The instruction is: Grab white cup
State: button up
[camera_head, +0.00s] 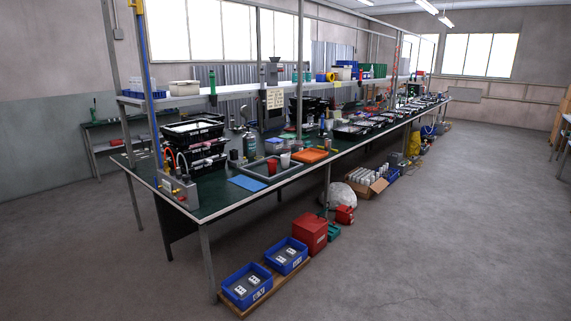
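A small white cup (285,160) stands on the long green-topped workbench (216,197), near its front edge. A red cup (272,167) stands just to its left. Both are within or beside a grey frame-like tray (254,175); I cannot tell exactly how they sit in it. An orange tray (310,156) lies to the right of the white cup. My gripper is not in view.
A blue mat (247,183) lies on the bench's near end. Stacked black crates (193,150) stand at the left. Blue bins (246,287), a red box (310,233) and a cardboard box (367,187) sit on the floor along the bench. The right floor is clear.

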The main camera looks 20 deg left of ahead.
aim_at(284, 158)
jog(key=i+j+u, duration=0.25)
jog(key=i, duration=0.15)
jog(key=i+j+u, duration=0.2)
jog(key=i, duration=0.25)
jog(key=i+j, duration=0.1)
jog(key=i, duration=0.45)
jog(key=i+j+z, duration=0.15)
jog(key=i, duration=0.4)
jog(key=i+j, duration=0.1)
jog(key=i, duration=0.45)
jog(key=i+l+z, duration=0.1)
jog(key=i+z, duration=0.15)
jog(key=i, duration=0.3)
jog(key=i+z, duration=0.3)
jog(key=i, duration=0.25)
jog(key=i+u, duration=0.75)
jog(key=u, duration=0.3)
jog(key=i+u, duration=0.1)
jog(key=u, duration=0.3)
jog(key=i+u, duration=0.1)
jog(key=u, duration=0.3)
jog(key=i+u, duration=0.1)
jog(key=u, duration=0.35)
jog(key=i+l+u, duration=0.1)
jog(key=u, duration=0.3)
